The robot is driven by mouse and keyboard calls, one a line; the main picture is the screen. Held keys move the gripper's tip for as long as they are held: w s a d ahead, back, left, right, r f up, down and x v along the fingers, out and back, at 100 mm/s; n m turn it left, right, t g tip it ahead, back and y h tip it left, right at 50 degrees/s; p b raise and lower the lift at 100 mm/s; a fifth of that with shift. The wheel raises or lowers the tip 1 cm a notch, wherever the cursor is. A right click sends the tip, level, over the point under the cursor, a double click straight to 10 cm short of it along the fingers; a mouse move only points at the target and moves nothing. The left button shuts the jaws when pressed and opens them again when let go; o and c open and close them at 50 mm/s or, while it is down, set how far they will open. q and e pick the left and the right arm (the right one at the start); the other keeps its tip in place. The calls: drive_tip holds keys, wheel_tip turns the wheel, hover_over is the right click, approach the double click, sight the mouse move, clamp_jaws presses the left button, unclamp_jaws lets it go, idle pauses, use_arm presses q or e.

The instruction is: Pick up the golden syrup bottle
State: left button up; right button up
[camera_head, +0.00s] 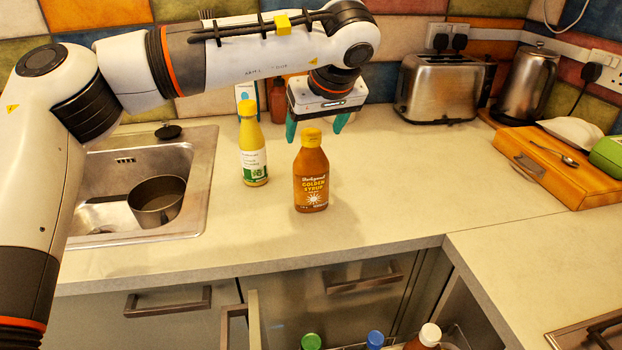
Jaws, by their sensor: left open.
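The golden syrup bottle (311,180) stands upright on the pale worktop. It is amber-brown with a yellow cap and a printed label. My left gripper (317,127) hangs above and behind the bottle, its green fingers spread apart and pointing down. The bottle's cap shows between the fingers in the picture, but the fingers do not appear to hold it. Whether a finger touches the cap cannot be told. My right gripper is not in view.
A yellow bottle (252,150) stands left of the syrup. A sink holds a pot (157,203). A toaster (440,88), kettle (526,84) and orange case (560,165) stand right. An open drawer below holds bottles. The worktop right of the syrup is clear.

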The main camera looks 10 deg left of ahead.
sight(308, 148)
use_arm(q)
drive_tip(key=x, duration=0.6)
drive_tip(key=shift+f+p, duration=0.3)
drive_tip(key=shift+f, duration=0.1)
drive_tip(key=shift+s, duration=0.1)
clamp_jaws()
